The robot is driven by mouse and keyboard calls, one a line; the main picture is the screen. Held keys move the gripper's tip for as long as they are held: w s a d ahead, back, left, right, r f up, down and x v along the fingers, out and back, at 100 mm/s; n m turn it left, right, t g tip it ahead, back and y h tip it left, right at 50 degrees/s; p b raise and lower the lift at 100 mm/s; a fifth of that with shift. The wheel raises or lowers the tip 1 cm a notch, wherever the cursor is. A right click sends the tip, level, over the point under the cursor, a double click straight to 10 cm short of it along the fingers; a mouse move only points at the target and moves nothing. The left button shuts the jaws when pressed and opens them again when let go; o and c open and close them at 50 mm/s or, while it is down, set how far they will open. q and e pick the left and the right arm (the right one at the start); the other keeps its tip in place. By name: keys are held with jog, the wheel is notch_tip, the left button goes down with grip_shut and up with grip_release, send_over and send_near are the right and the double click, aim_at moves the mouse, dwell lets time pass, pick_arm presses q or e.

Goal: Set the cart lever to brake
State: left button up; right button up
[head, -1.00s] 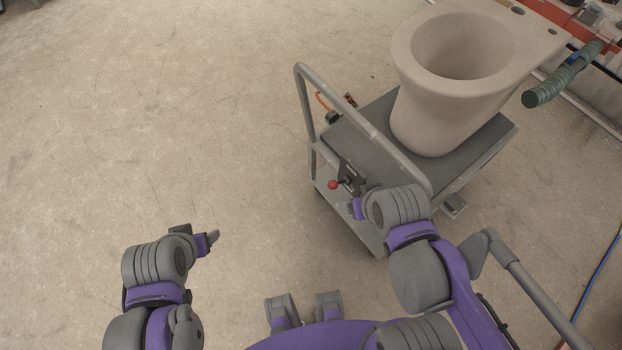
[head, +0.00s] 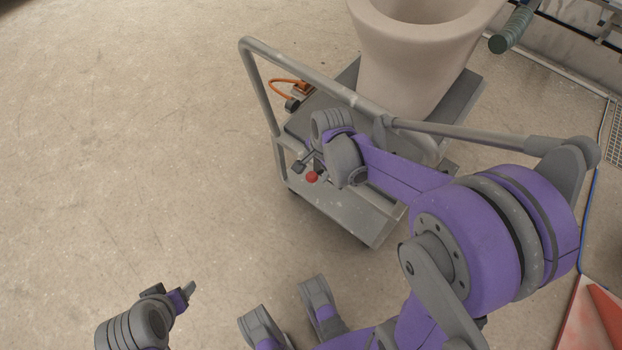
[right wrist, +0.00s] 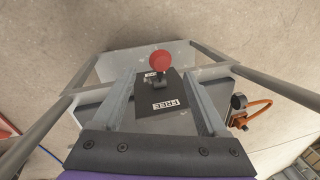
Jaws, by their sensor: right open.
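The cart lever has a red ball knob (head: 312,177) and stands on a dark plate (right wrist: 182,92) below the cart's handle. In the right wrist view the red knob (right wrist: 160,60) shows above the plate, ahead of my fingers. A label reading FREE, upside down, lies on the near part of the plate; a second label by the lever is partly hidden and unreadable. My right gripper (head: 306,162) is open; in the wrist view its fingers (right wrist: 160,76) lie on either side of the plate, with nothing gripped. My left gripper (head: 184,293) is far from the cart, its jaw state unclear.
The grey cart (head: 345,216) carries a large beige ceramic bowl (head: 415,60). Its tubular handle (head: 300,72) rises close to my right arm. An orange hooked part (head: 288,83) sits beside the deck. The floor at left is clear.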

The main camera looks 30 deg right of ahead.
aim_at(313, 174)
jog(key=f, duration=0.2)
jog(key=w+f+b, duration=0.1)
jog(key=f, duration=0.1)
jog(key=f+b, duration=0.1)
jog(key=f, duration=0.2)
jog(key=shift+w+a, duration=0.15)
jog(key=shift+w, duration=0.1)
grip_shut()
dwell(1.1)
